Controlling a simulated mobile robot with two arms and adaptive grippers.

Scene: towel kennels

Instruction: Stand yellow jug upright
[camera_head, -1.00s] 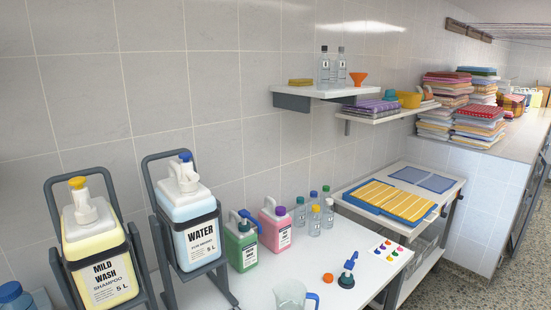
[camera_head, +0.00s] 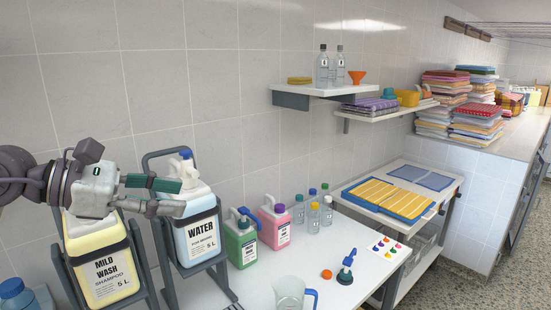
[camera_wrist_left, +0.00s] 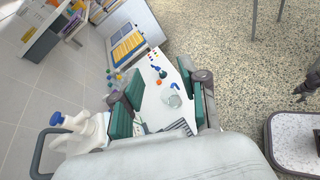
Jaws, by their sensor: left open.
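A yellow vessel (camera_head: 407,97) sits on the lower wall shelf; it is small and far, and I cannot tell whether it is a jug on its side. A large jug of pale yellow liquid marked MILD WASH (camera_head: 106,272) sits slightly tilted in a grey cradle at the left. My left gripper (camera_head: 168,196) is open and empty, in front of the MILD WASH jug's top and beside the WATER jug (camera_head: 197,238). It hides the yellow cap. Its open fingers also show in the left wrist view (camera_wrist_left: 162,105), with the table beyond them.
The white table (camera_head: 250,285) holds a green jug (camera_head: 241,243), a pink jug (camera_head: 275,227), small bottles (camera_head: 313,216) and a clear measuring jug (camera_head: 289,293). The upper shelf (camera_head: 318,92) stands above the lower one (camera_head: 375,117). A trolley (camera_head: 440,180) stands right.

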